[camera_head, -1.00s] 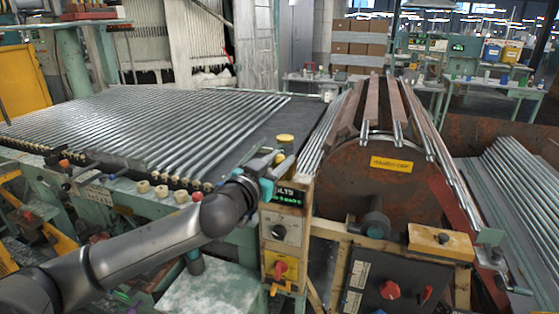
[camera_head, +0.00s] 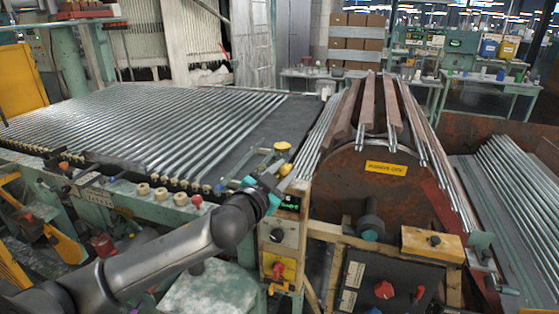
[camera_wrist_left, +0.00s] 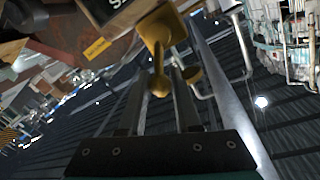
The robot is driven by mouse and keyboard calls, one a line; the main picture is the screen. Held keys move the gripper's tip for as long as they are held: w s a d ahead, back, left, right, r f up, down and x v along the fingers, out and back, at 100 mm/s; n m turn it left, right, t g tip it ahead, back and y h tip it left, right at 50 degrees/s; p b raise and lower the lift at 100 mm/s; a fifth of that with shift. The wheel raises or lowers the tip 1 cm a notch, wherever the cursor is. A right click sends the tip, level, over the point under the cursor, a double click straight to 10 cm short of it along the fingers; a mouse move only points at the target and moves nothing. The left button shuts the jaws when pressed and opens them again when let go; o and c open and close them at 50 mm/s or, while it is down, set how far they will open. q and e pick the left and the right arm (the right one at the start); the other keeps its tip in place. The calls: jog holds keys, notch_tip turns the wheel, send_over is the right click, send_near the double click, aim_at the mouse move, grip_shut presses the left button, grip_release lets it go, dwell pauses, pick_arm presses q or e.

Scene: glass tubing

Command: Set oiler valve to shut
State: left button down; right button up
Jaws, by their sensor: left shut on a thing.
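The oiler valve appears to be the yellow fitting with a lever (camera_wrist_left: 160,62) ending in a round knob, seen at the top middle of the left wrist view. In the head view a small yellow part (camera_head: 285,169) shows at the tip of my left gripper (camera_head: 278,172), beside the upright control post. In the left wrist view the two fingers of my left gripper (camera_wrist_left: 161,72) stand on either side of the lever, shut on it. The valve's exact setting cannot be read. My right gripper is not in view.
A round yellow cap (camera_head: 283,146) stands just behind the gripper. A rack of glass tubes (camera_head: 150,130) fills the left.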

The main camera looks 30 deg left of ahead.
pick_arm(q)
jog(key=m+p, duration=0.1)
jog(key=d+m+p, duration=0.1)
jog(key=shift+w+f+m, duration=0.15)
jog(key=shift+f+m, duration=0.1)
jog(key=shift+m, duration=0.15)
jog(key=shift+w+d+f+m+g+y+p, duration=0.1)
jog(key=shift+d+f+m+g+y+p, duration=0.2)
jog(key=shift+f+m+p, duration=0.75)
jog(key=shift+w+d+f+m+g+y+p, duration=0.1)
jog(key=shift+d+f+m+g+y+p, duration=0.3)
jog(key=shift+m, duration=1.35)
jog(key=shift+d+f+m+g+y+p, duration=0.15)
jog(key=shift+f+m+p, duration=0.35)
jog(key=shift+m+p, duration=0.65)
jog(key=shift+f+m, duration=0.1)
jog(key=shift+m, duration=0.25)
jog(key=c, duration=0.6)
grip_release()
jog(key=b+v, duration=0.1)
jog(key=v, duration=1.4)
jog(key=shift+b, duration=0.35)
